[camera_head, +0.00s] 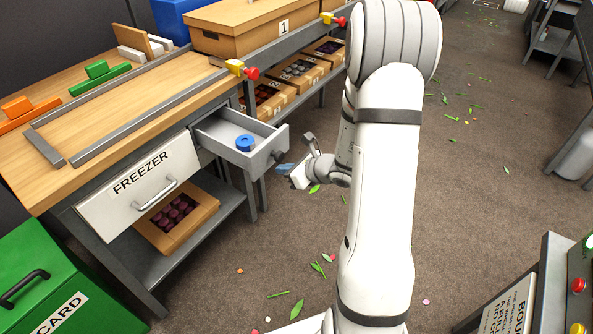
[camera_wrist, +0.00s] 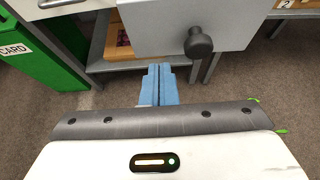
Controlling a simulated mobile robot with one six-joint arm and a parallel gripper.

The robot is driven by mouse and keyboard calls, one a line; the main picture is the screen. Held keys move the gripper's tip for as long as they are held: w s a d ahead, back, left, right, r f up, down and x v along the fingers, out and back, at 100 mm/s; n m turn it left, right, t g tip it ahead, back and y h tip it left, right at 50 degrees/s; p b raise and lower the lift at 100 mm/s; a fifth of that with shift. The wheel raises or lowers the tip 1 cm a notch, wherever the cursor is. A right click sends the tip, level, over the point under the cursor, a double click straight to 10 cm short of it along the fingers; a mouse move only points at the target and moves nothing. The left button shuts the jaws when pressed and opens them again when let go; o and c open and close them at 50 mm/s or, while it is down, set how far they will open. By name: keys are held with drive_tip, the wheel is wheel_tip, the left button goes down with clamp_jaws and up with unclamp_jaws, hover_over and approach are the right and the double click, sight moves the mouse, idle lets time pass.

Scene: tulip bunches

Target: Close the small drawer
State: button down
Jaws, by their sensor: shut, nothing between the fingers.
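The small grey drawer (camera_head: 262,157) stands pulled out from the workbench, to the right of the FREEZER drawer in the head view. A blue round object (camera_head: 245,143) lies inside it. Its front, with a dark round knob (camera_wrist: 199,45), fills the upper part of the wrist view (camera_wrist: 160,28). My gripper (camera_head: 282,169) is just outside the drawer front, at its right in the head view. Its blue fingers (camera_wrist: 161,70) are shut and empty, below and left of the knob in the wrist view. Whether they touch the drawer front I cannot tell.
The white FREEZER drawer (camera_head: 140,185) with a bar handle looks shut. A green bin (camera_head: 50,280) marked CARD stands at lower left. Crates sit on shelves under the bench. A grey cabinet with buttons (camera_head: 550,290) is at lower right. The floor between, strewn with leaves, is open.

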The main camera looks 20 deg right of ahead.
sight(262, 163)
drive_tip(key=w+a, duration=0.2)
drive_tip(key=w, duration=0.1)
drive_tip(key=w+a, duration=0.1)
drive_tip(key=shift+w+f, duration=0.15)
drive_tip(key=shift+f, duration=0.2)
drive_tip(key=shift+w, duration=0.15)
